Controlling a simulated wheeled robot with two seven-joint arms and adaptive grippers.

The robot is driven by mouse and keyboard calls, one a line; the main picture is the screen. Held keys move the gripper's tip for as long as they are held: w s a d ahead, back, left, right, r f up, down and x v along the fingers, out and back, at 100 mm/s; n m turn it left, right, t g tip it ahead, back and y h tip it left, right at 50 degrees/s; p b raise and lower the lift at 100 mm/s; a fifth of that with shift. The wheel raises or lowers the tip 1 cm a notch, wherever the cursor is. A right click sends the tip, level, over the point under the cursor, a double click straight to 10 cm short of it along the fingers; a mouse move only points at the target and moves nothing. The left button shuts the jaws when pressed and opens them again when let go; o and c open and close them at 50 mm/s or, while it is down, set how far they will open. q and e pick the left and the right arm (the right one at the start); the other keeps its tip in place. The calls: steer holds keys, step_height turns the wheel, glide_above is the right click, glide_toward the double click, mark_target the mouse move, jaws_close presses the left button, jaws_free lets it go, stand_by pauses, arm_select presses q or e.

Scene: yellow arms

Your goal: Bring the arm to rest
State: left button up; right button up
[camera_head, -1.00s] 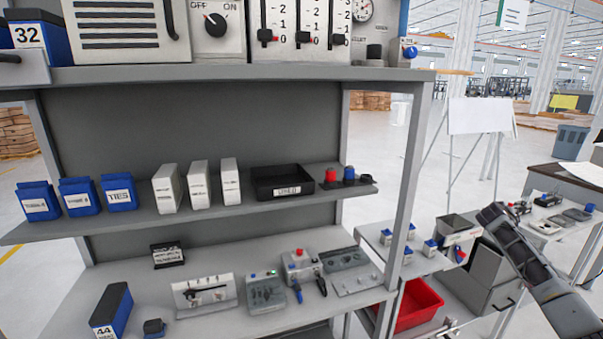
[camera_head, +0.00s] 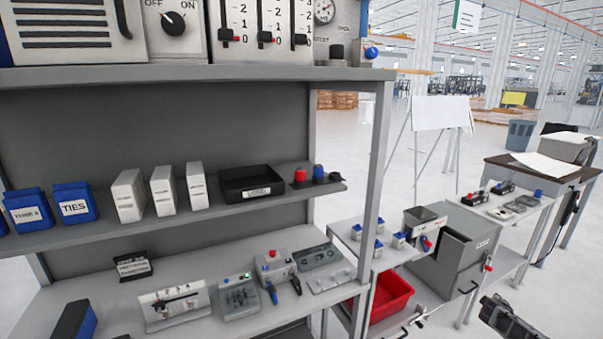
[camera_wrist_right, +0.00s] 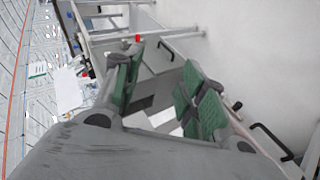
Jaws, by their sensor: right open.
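My right arm shows in the head view at the lower right edge, where only a dark part of its end (camera_head: 510,318) is visible. In the right wrist view my right gripper (camera_wrist_right: 160,88) is open, its two green-padded fingers apart with nothing between them. It is in free space, apart from the furniture beyond it. My left arm and gripper are not in view.
A grey shelf unit (camera_head: 200,74) fills the left, holding blue boxes, white binders, a black tray (camera_head: 252,183) and several control devices. A red bin (camera_head: 388,297) and a grey cabinet (camera_head: 452,258) stand right of it. Open floor (camera_head: 560,290) lies at the right.

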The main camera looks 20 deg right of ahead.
steer(key=s+d+f+n+g+y, duration=0.15)
steer(key=s+f, duration=0.25)
steer(key=s, duration=0.5)
steer(key=s+f+n, duration=0.2)
steer(key=s+f, duration=0.2)
steer(key=s, duration=0.4)
steer(key=s+f+n+g, duration=0.1)
steer(key=s+f+n, duration=0.1)
steer(key=s+f, duration=0.5)
steer(key=s+a+f+m+y, duration=0.1)
steer(key=s+a+f, duration=0.2)
steer(key=a+f, duration=0.55)
steer(key=s+a+f+m+y, duration=0.1)
steer(key=s+a+f+y, duration=0.3)
steer(key=a, duration=0.8)
steer(key=s+a+f+h, duration=0.1)
steer(key=s+a+f, duration=0.1)
steer(key=a+f, duration=0.7)
steer(key=s+a+f+m+y+b, duration=0.1)
steer(key=a+f, duration=0.3)
steer(key=a, duration=1.5)
steer(key=s+a+f+m+y, duration=0.1)
steer(key=a+f+y, duration=0.3)
steer(key=a, duration=1.5)
steer(key=shift+s+a+f+g+b, duration=0.2)
steer(key=shift+a+f+g+b, duration=0.15)
steer(key=shift+g, duration=0.1)
